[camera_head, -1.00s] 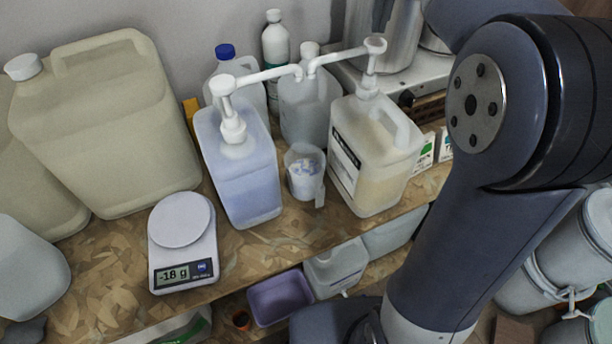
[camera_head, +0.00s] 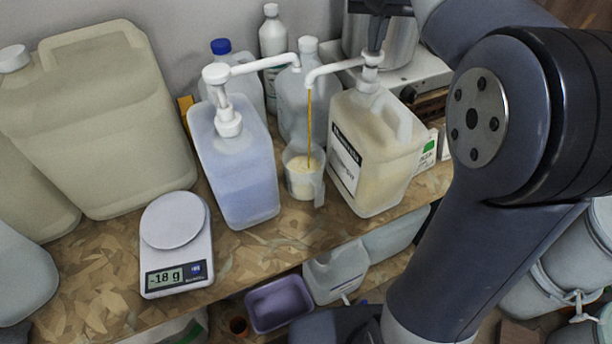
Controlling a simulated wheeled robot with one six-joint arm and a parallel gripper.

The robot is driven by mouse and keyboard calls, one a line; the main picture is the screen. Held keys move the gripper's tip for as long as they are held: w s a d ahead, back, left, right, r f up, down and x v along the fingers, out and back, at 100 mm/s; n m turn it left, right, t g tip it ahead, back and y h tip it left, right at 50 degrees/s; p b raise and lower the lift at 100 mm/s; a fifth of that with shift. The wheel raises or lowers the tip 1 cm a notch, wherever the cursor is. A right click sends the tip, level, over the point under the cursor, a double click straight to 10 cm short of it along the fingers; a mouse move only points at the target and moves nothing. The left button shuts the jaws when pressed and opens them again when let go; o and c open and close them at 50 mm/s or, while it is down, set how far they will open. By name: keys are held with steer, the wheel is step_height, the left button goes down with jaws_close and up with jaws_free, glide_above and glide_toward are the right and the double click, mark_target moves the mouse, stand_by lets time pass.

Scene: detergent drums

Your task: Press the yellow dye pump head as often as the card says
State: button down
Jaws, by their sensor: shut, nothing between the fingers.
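The yellow dye jug (camera_head: 372,160) is a clear jug with pale yellow liquid and a dark-edged label, right of centre on the bench. Its white pump head (camera_head: 371,60) is pushed down, spout pointing left. My gripper (camera_head: 374,46) is shut and empty, its tip on top of the pump head; most of it is cut off by the top edge. A thin amber stream (camera_head: 309,125) falls from the spout into the clear cup (camera_head: 304,187), which holds pale yellow contents. I cannot make out a card with a readable number.
A blue-liquid jug (camera_head: 237,175) with its own pump stands left of the cup. A scale (camera_head: 175,245) reads -18 g. Large beige canisters (camera_head: 115,120) fill the left. My arm covers the right side. A purple tub (camera_head: 279,303) sits below the bench edge.

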steer(key=p+v, duration=0.2)
steer(key=w+p+v, duration=0.1)
steer(key=p+v, duration=0.2)
steer(key=shift+d+r, duration=0.1)
steer(key=shift+r, duration=0.2)
stand_by(0.6)
steer(key=shift+w+v, duration=0.2)
steer(key=shift+v, duration=0.75)
steer(key=shift+w+v, duration=0.2)
steer(key=shift+v, duration=0.8)
steer(key=shift+w+v, duration=0.2)
steer(key=shift+v, duration=0.75)
steer(key=shift+d, duration=0.1)
steer(key=x, duration=0.2)
steer(key=s+x, duration=0.1)
steer(key=x, duration=0.2)
steer(key=shift+f, duration=0.95)
steer(key=shift+s+r+b, duration=0.1)
steer(key=shift+b, duration=0.2)
